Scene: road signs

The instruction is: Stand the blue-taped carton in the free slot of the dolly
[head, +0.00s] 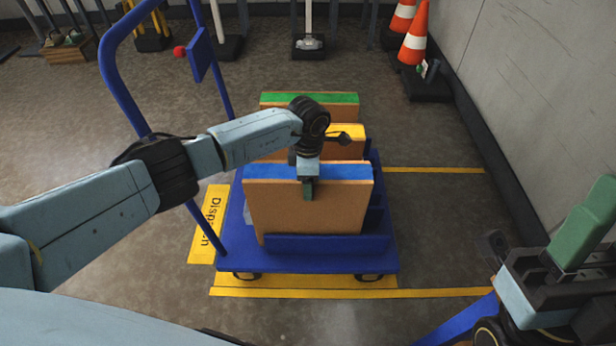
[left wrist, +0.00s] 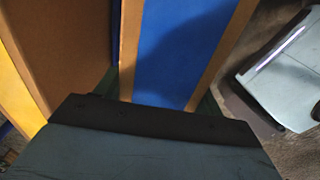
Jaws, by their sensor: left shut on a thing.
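The blue-taped carton (head: 310,208) is a flat brown box with blue tape along its top edge. It is upright at the front of the blue dolly (head: 235,235), behind the low front rail (head: 325,243) that hides part of its bottom. I cannot tell whether it rests on the deck. My left gripper (head: 308,186) is shut on the middle of its top edge. In the left wrist view the blue tape (left wrist: 180,50) lies between the green finger pads. My right gripper (head: 575,235) is partly seen at the lower right, and its opening is unclear.
A yellow-taped carton (head: 345,132) and a green-taped carton (head: 310,99) stand behind on the dolly. The dolly's blue handle (head: 110,70) rises at the left. Traffic cones (head: 414,40) stand by the right wall. Floor right of the dolly is clear.

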